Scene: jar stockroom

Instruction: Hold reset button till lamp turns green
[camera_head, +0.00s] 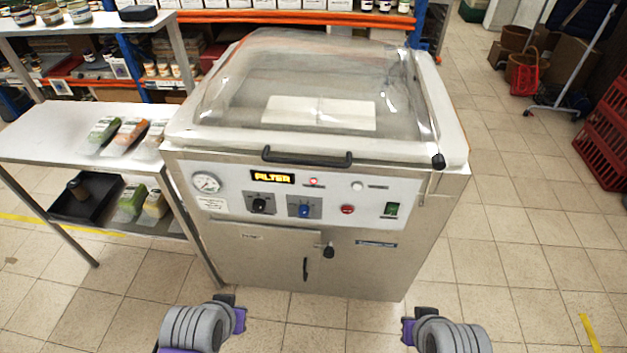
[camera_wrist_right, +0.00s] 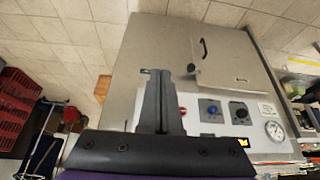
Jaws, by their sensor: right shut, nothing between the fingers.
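The vacuum machine's front panel (camera_head: 330,206) has a lit red lamp (camera_head: 314,181) and a pale unlit lamp (camera_head: 357,185). Below are a black knob (camera_head: 259,204), a blue control (camera_head: 304,210), a red button (camera_head: 347,209) and a green switch (camera_head: 392,209). Labels are too small to read. My right gripper (camera_head: 407,330) is low in front of the machine, apart from the panel. In the right wrist view its fingers (camera_wrist_right: 158,78) are shut and empty, with the red button (camera_wrist_right: 183,111) beside them. My left gripper (camera_head: 226,300) is low at left; its fingers cannot be made out.
A yellow-lit display (camera_head: 272,176) and a gauge (camera_head: 206,182) sit on the panel. A black lid handle (camera_head: 307,158) projects above it. A steel table (camera_head: 60,135) with packets stands close at left. Red crates (camera_head: 605,140) are far right. The floor right of the machine is clear.

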